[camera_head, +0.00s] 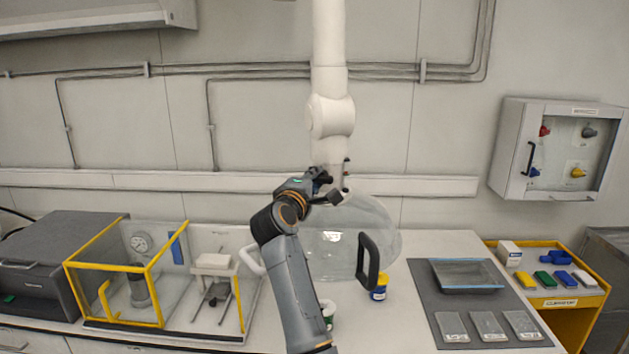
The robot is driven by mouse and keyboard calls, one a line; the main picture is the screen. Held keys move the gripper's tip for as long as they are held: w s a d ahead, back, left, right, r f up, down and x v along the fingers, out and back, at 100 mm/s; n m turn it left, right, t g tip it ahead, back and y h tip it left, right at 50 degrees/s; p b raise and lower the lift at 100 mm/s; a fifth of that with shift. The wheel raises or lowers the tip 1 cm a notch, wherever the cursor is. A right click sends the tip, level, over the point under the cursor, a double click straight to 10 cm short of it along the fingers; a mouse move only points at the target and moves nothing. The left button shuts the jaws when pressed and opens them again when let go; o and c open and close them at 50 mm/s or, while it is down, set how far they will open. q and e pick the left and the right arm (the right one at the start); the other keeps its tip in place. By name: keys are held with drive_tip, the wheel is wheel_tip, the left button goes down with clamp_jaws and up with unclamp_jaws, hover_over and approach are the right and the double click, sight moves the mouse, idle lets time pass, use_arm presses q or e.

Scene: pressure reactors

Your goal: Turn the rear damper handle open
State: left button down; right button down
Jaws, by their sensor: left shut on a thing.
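A white jointed extraction arm (331,75) hangs down from above, with a clear dome hood (340,240) at its lower end. A black loop handle (369,262) sits on the front right of the hood. The rear damper handle (346,168) appears as a small dark piece at the neck of the tube, just above the hood. My left gripper (331,186) reaches up to this neck and is shut on the damper handle. Its fingers hide most of the handle, so its exact angle cannot be told. My right gripper is not in view.
A yellow-framed clear enclosure (114,267) stands on the left of the bench. A grey mat (424,290) with trays lies to the right. A wall cabinet (511,150) hangs at the upper right.

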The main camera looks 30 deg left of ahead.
use_arm(q)
drive_tip(key=shift+n, duration=0.3)
drive_tip(key=c, duration=1.2)
unclamp_jaws()
drive_tip(key=shift+s, duration=0.15)
drive_tip(key=v, duration=0.7)
drive_tip(key=shift+s, duration=0.1)
